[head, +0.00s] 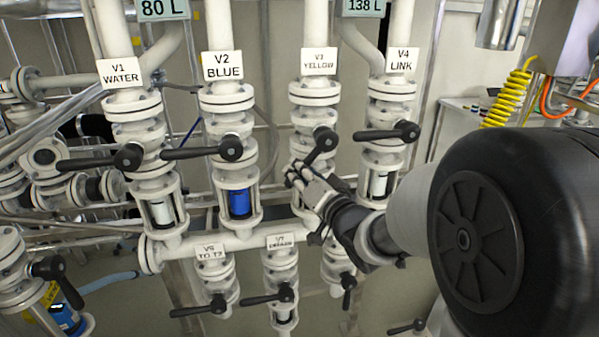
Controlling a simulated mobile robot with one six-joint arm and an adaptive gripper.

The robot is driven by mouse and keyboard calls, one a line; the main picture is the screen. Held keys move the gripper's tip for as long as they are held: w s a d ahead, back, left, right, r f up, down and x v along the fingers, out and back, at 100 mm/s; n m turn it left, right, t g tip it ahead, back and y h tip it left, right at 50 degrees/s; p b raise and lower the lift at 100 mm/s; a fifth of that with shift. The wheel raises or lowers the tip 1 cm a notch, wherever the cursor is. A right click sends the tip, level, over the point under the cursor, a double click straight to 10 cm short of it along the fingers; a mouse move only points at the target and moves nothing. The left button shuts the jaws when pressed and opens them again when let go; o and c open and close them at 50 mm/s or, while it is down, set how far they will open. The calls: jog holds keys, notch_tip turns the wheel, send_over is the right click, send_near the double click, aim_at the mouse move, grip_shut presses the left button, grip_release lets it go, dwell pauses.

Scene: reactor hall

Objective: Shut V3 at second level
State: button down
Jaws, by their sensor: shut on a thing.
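The V3 valve (312,112) is a white flanged body in the upper middle, below its "V3 YELLOW" label (318,61). Its black lever (319,148) runs from the hub down and to the left, at a slant. My gripper (296,174) reaches in from the right and is shut on the lower end of this lever. The fingers and wrist cover the lever's tip and most of the pipe section below V3. The level sign (362,6) at the top reads 138 L.
The levers of V1 (128,157), V2 (231,148) and V4 (406,131) lie about level, pointing left. V2 and V4 flank V3 closely. Below are V6 (211,253) and V7 (281,241) with black levers. A yellow coiled hose (508,95) hangs at right.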

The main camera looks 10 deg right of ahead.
jog(key=shift+a, duration=0.1)
dwell(0.5)
jog(key=shift+a+r+m+t, duration=0.3)
jog(key=shift+a+r+m, duration=0.35)
jog(key=shift+m, duration=0.45)
jog(key=r+m, duration=0.1)
jog(key=a+r+m+t, duration=0.1)
jog(key=m, duration=0.1)
jog(key=shift+a+r+m+b, duration=0.2)
jog(key=shift+r+m+b, duration=0.1)
jog(key=shift+r+b, duration=0.05)
jog(key=r+m, duration=0.1)
jog(key=m, duration=0.1)
jog(key=shift+a+r+m+t+h+b, duration=0.2)
jog(key=shift+r+m+t+h+b, duration=0.1)
jog(key=shift+r, duration=0.1)
jog(key=shift+r+m, duration=0.95)
jog(key=shift+m, duration=0.25)
jog(key=shift+t+h, duration=0.3)
jog(key=c, duration=1.8)
grip_release()
jog(key=o, duration=0.3)
jog(key=shift+f+b, duration=0.15)
jog(key=shift+b, duration=0.15)
jog(key=shift+o, duration=0.2)
